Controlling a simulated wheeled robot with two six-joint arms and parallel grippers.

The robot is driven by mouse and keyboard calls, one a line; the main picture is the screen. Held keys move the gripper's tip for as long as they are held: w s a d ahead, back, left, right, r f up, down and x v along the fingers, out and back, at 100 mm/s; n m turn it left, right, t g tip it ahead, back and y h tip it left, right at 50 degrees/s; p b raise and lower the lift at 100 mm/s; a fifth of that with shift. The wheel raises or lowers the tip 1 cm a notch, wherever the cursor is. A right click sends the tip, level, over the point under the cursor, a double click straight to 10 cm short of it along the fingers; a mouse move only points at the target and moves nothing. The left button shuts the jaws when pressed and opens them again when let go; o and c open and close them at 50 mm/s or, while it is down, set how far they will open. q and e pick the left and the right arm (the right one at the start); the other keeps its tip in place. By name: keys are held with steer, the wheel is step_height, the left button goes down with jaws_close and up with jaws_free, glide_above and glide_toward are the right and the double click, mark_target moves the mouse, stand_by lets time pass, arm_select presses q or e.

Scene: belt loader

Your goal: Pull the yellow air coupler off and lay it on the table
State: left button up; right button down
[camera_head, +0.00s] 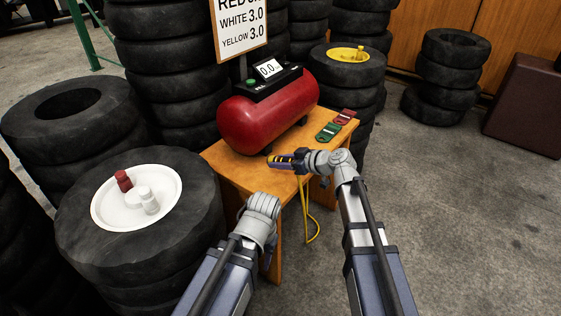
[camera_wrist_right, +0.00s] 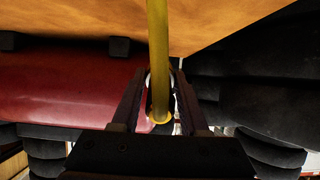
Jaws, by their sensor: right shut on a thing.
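My right gripper (camera_head: 279,161) is shut on the yellow air coupler (camera_head: 276,159), above the front of the wooden table (camera_head: 232,173) and beside the red compressor tank (camera_head: 262,118). In the right wrist view the yellow hose (camera_wrist_right: 158,45) runs to the coupler (camera_wrist_right: 161,118) between the fingers (camera_wrist_right: 160,85). The fingers partly hide the coupler; I cannot tell whether it is still joined to the tank. The yellow hose (camera_head: 308,215) hangs in a loop past the table's front edge. My left wrist is in front of the table; its fingers are hidden.
Green and red plates (camera_head: 328,131) lie on the table's right side. A gauge reading 0.0 (camera_head: 269,68) tops the compressor. Tyre stacks crowd the left and back; a white dish (camera_head: 107,207) with red and white parts sits on the near left one. Floor at right is free.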

arm_select(q)
steer(key=shift+f+b, duration=1.3)
steer(key=shift+f, duration=0.4)
arm_select(e)
steer(key=shift+f, duration=1.7)
steer(key=shift+c, duration=1.7)
jaws_free()
steer(key=p+v, duration=0.3)
steer(key=v, duration=0.4)
steer(key=shift+a+r, duration=0.1)
arm_select(q)
step_height(320, 180, up, 4)
steer(key=shift+f, duration=0.25)
arm_select(e)
steer(key=shift+s+d+r, duration=0.1)
steer(key=shift+s+d, duration=0.1)
steer(key=shift+d, duration=0.2)
